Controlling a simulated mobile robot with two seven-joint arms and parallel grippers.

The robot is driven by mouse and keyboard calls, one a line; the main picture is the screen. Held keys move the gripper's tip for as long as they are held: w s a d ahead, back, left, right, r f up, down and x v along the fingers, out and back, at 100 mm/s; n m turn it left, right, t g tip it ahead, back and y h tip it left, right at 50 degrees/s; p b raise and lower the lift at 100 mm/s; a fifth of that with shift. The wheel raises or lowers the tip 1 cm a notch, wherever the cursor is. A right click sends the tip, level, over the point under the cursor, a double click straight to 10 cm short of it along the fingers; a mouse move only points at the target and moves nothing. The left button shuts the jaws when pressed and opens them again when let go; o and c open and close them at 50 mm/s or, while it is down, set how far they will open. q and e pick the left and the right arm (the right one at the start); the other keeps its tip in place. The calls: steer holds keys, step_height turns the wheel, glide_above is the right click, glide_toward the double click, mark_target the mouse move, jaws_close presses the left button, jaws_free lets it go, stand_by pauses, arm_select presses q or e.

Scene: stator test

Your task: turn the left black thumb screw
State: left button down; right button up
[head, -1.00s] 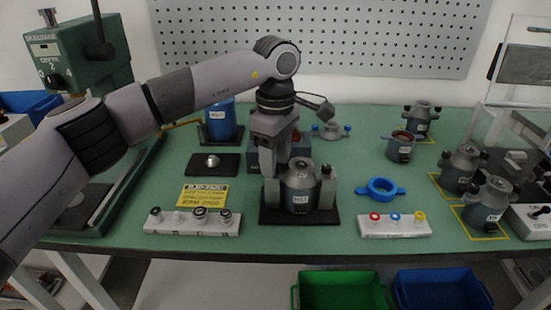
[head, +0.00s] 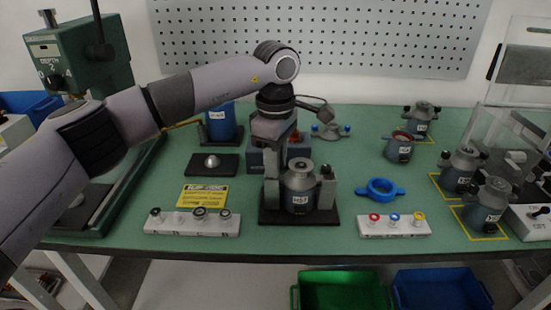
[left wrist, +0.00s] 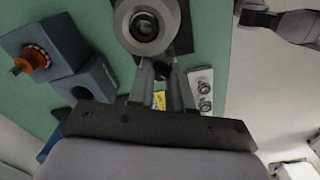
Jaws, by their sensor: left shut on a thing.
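A grey round housing (head: 300,190) with a label stands between two grey blocks on a black base plate (head: 298,217). A black thumb screw (head: 326,169) tops the right block. The left block (head: 272,194) stands under my left gripper (head: 271,172), which points down and is shut there. The left thumb screw is hidden by the fingers in the head view. In the left wrist view the fingers (left wrist: 162,72) close on a small dark part beside the housing (left wrist: 146,25), seemingly the left thumb screw. My right gripper is not in view.
A blue-grey box (left wrist: 45,45) with an orange-red knob stands behind the fixture. A white strip with knobs (head: 192,222) and a yellow card (head: 203,195) lie left. A blue ring (head: 380,190) and a strip with coloured rings (head: 394,225) lie right. Several housings stand further right.

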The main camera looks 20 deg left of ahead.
arm_select(q)
steer(key=n, duration=0.5)
steer(key=shift+p, duration=0.4)
steer(key=shift+n, duration=2.2)
steer(key=c, duration=1)
jaws_free()
steer(key=shift+r, duration=0.1)
step_height(320, 180, up, 7)
steer(key=shift+r, duration=0.1)
